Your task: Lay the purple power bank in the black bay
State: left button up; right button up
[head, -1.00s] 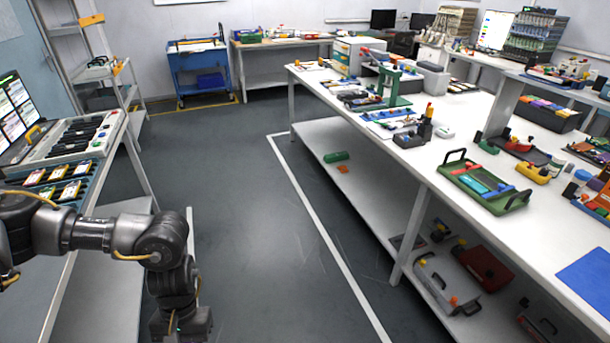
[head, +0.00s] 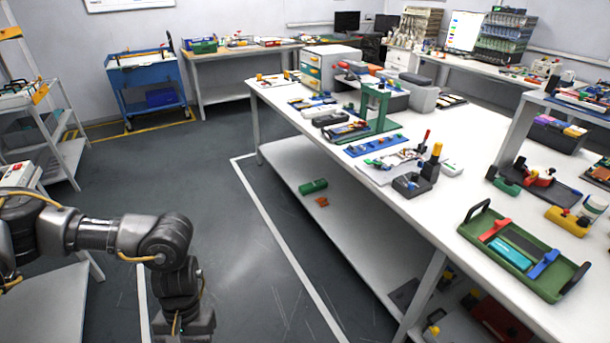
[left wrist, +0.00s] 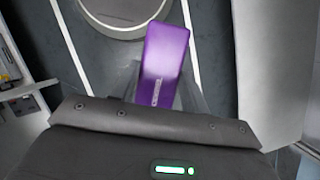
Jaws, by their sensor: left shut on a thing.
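The purple power bank (left wrist: 162,62) shows in the left wrist view, a flat slab with small pale lettering near its lower end. My left gripper (left wrist: 158,104) is shut on it, and it sticks out beyond the gripper, over the grey floor. In the head view my left arm hangs at the lower left; its fingers and the power bank are below the picture. My right gripper is in neither view. I cannot make out a black bay for certain.
A long white bench (head: 455,205) runs along the right, with a lower shelf. On it are a green handled tray (head: 470,228), a green stand (head: 379,105) and several small items. A blue cart (head: 150,85) stands at the back left. The floor between is clear.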

aim_at(521, 244)
jog(key=z, duration=0.8)
jog(key=i, duration=0.8)
jog(key=z, duration=1)
